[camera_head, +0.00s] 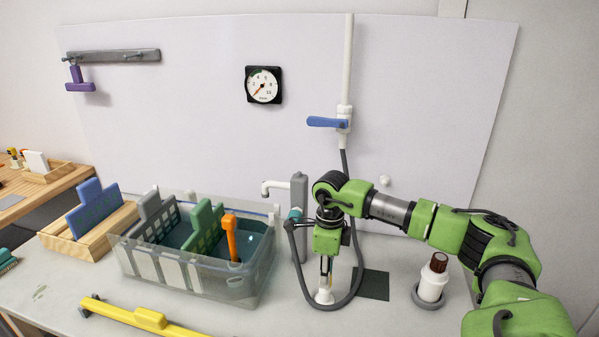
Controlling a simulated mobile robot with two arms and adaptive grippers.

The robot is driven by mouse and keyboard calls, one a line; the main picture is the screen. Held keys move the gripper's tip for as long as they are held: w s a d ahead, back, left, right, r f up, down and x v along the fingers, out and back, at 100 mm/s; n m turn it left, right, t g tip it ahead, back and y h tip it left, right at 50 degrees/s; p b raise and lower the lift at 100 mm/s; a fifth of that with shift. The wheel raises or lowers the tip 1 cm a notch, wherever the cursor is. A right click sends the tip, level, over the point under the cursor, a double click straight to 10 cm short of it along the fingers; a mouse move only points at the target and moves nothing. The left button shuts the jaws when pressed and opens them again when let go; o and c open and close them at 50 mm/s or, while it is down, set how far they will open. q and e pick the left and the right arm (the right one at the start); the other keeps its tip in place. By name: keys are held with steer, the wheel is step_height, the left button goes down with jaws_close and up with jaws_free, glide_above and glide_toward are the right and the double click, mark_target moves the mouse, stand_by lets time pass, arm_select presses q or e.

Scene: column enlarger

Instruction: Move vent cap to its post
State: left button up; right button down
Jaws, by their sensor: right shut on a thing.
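My right gripper (325,286) points straight down over the bench, right of the clear tank. It is shut on a small white piece with a wide round foot (323,297), which looks like the vent cap. The fingers and a dark grey hose looping around the gripper hide part of it. I cannot tell whether the piece touches the bench or sits on a post. No separate post can be made out clearly. My left gripper is not in view.
The clear tank (190,278) holds grey and green racks and an orange handle (231,236). A white bottle with a brown cap (433,278) stands in a grey ring at right. A dark square mat (373,284) lies between. A yellow bar (150,318) lies in front.

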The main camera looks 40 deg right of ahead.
steer(key=shift+f+b, duration=0.65)
steer(key=shift+f, duration=0.25)
stand_by(0.3)
steer(key=c, duration=1.8)
jaws_free()
steer(key=shift+o, duration=0.2)
steer(key=shift+r, duration=0.15)
steer(key=shift+r+p, duration=2.9)
steer(key=shift+r, duration=1)
